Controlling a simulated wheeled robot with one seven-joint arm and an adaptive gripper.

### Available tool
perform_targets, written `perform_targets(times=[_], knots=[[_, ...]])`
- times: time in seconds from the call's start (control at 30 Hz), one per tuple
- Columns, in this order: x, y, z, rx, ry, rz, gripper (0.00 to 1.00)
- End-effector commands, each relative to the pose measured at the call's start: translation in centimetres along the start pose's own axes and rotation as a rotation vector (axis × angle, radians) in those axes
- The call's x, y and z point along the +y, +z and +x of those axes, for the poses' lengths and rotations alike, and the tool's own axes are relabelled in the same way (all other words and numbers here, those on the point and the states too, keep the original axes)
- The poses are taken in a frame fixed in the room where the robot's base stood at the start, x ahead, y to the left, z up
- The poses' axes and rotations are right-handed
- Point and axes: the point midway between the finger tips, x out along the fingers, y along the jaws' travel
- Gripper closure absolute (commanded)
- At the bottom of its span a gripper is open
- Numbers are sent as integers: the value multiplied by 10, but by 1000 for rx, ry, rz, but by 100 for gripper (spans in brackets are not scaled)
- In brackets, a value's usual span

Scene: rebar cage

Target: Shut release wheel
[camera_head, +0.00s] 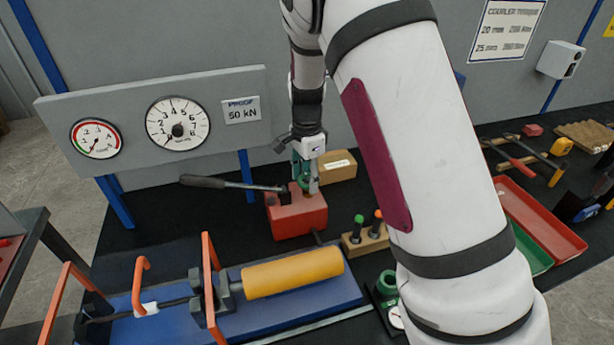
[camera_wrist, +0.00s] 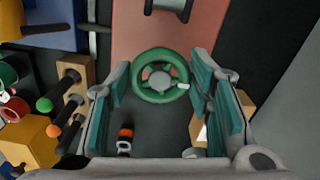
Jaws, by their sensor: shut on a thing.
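The green release wheel (camera_wrist: 138,87) is round with spokes and a pale hub, and has a small white mark at its right. It sits at the near end of the red pump body (camera_wrist: 135,35). My gripper (camera_wrist: 161,77) has its teal-padded fingers on either side of the wheel, shut on it. In the head view my gripper (camera_head: 306,172) points down at the back of the red pump body (camera_head: 297,222); the wheel is mostly hidden there by the fingers. A pump lever (camera_head: 215,182) reaches out to the left.
Two dials (camera_head: 177,124) and a "PROOF 50 kN" label (camera_head: 241,110) are on the grey panel behind. A yellow cylinder (camera_head: 292,273) lies on a blue plate in front. A wooden holder (camera_head: 365,243) with green and orange-tipped pegs stands close by. A cardboard-coloured block (camera_head: 338,167) is just behind.

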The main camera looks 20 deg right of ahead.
Motion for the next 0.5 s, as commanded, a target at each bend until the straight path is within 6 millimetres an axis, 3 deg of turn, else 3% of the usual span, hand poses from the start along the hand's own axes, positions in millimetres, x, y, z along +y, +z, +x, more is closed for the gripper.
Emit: perform_targets(times=[0.33, 0.37, 0.43, 0.5], knots=[[0, 0, 0, -1, 0, 6, 81], [0, 0, 0, -1, 0, 6, 49], [0, 0, 0, -1, 0, 5, 33], [0, 0, 0, -1, 0, 5, 33]])
